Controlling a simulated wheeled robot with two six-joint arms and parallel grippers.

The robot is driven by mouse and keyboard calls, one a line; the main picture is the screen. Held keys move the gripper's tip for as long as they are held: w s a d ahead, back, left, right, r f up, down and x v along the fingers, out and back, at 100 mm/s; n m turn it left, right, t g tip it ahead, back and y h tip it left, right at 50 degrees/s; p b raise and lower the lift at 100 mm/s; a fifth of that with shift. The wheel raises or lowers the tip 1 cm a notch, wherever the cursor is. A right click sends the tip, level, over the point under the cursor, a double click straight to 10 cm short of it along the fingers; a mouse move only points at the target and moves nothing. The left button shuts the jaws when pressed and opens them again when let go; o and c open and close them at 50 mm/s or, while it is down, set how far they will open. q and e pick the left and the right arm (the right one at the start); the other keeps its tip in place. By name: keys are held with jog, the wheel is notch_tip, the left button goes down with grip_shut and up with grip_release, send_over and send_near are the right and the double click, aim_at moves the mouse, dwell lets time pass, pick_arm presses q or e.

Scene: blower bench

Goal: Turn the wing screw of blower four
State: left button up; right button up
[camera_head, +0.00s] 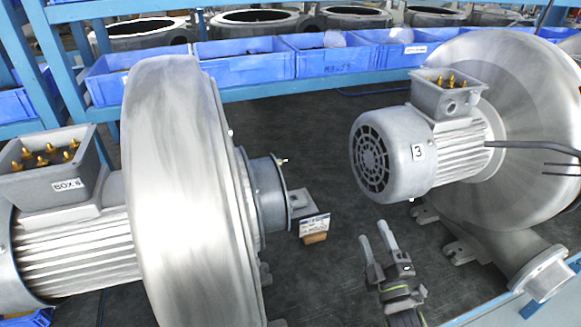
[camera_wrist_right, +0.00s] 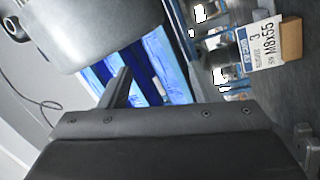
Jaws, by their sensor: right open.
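No blower that I can read as number four shows. A large grey blower (camera_head: 185,190) stands at left, its terminal box labelled "BOX 6". A second blower (camera_head: 425,150) at right has a motor labelled "3". A small pale fitting (camera_head: 283,160) sticks out from the left blower's round outlet flange; I cannot tell whether it is a wing screw. My right gripper (camera_head: 374,234) is open and empty, above the dark floor between the two blowers. Its fingers also show in the wrist view (camera_wrist_right: 210,112). My left gripper is not in view.
A white tag (camera_head: 314,226) and a brown block (camera_head: 315,238) are beside the left blower's outlet; the tag (camera_wrist_right: 262,45) reads M8x55 in the wrist view. Blue bins (camera_head: 345,60) stand on a blue rack behind. Dark cables (camera_head: 545,147) cross the right blower.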

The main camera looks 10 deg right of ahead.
jog(key=a+r+n+t+y, duration=0.2)
jog(key=a+r+n+y, duration=0.1)
jog(key=a+n+y, duration=0.15)
jog(key=n+g+y, duration=0.4)
jog(key=n+y, duration=0.9)
jog(key=y, duration=0.1)
send_near(281, 162)
jog(key=w+a+r+p, duration=0.3)
jog(key=w+r+p, duration=0.2)
jog(key=p, duration=0.3)
jog(key=shift+w, duration=0.3)
jog(key=shift+h, duration=0.25)
jog(key=c, duration=1)
